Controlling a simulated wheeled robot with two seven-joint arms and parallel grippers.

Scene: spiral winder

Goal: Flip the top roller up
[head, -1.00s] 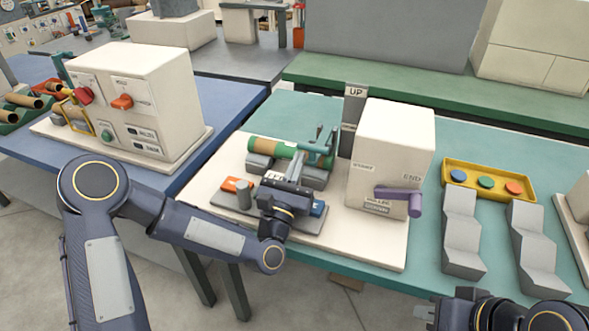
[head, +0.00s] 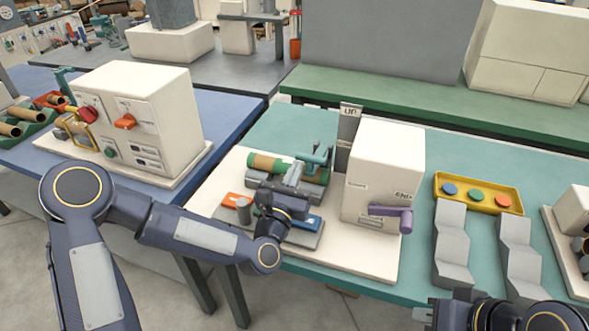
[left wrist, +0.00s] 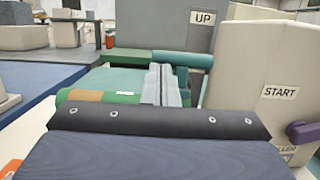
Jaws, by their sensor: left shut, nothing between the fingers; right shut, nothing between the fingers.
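The teal top roller (head: 314,160) sits on its arm at the right end of the green and tan lower roller (head: 268,163), beside the UP sign. In the left wrist view the top roller (left wrist: 182,60) is a teal cylinder lying level just beyond my fingers. My left gripper (head: 294,176) is shut and empty, its grey fingers (left wrist: 165,85) pointing at the rollers from the near side. The fingers overlap the lower roller in view; I cannot tell whether they touch either roller. My right gripper (head: 422,313) is shut and empty at the bottom edge, away from the winder.
The white winder box (head: 385,165) with a purple crank (head: 390,212) stands right of the rollers. The grey UP post (head: 348,135) is close behind. A yellow button tray (head: 480,192) is farther right.

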